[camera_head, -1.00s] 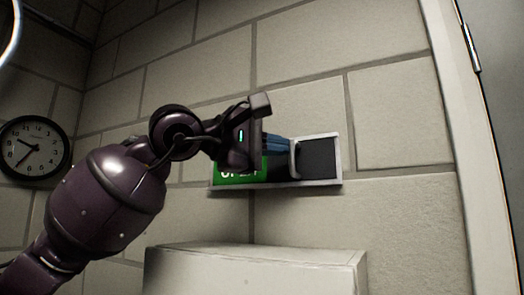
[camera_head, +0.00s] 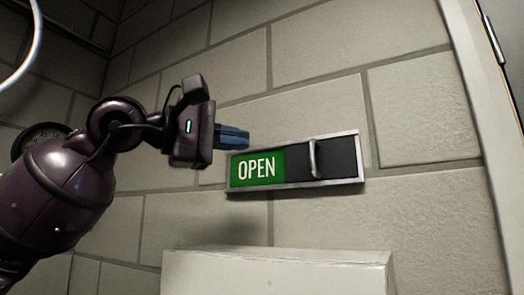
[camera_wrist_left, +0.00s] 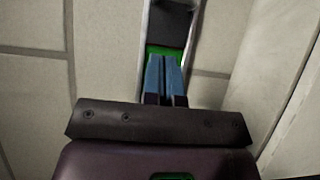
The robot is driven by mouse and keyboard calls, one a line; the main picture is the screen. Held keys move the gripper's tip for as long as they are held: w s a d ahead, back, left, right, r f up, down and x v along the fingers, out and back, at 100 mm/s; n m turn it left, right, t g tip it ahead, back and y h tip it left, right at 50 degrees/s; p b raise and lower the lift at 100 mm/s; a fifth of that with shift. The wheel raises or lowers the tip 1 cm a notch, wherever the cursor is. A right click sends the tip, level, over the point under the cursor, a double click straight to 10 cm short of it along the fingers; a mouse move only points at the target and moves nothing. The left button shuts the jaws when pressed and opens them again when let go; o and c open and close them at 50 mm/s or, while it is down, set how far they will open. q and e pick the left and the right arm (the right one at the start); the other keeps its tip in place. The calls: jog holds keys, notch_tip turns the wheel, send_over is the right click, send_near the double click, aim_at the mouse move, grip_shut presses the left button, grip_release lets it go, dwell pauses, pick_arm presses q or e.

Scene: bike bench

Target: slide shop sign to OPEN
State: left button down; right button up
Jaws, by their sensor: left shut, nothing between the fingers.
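The shop sign (camera_head: 257,169) is a grey-framed slider on the brick wall. Its green left part reads OPEN, and a dark panel covers the right part. The panel's metal handle (camera_head: 314,158) stands near the middle of the sign. My left gripper (camera_head: 246,139) is at the upper left of the sign, apart from the handle, with its blue fingers shut and empty. In the left wrist view the shut fingers (camera_wrist_left: 166,75) overlap the green part of the sign (camera_wrist_left: 165,50), with the dark panel beyond. My right gripper is in neither view.
A pale box-like top (camera_head: 280,262) stands below the sign. A door frame (camera_head: 485,130) is at the right. The wall around the sign is clear.

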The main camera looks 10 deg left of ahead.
pick_arm(q)
jog(key=v, duration=0.3)
jog(key=shift+w+a, duration=0.1)
jog(key=shift+a, duration=0.05)
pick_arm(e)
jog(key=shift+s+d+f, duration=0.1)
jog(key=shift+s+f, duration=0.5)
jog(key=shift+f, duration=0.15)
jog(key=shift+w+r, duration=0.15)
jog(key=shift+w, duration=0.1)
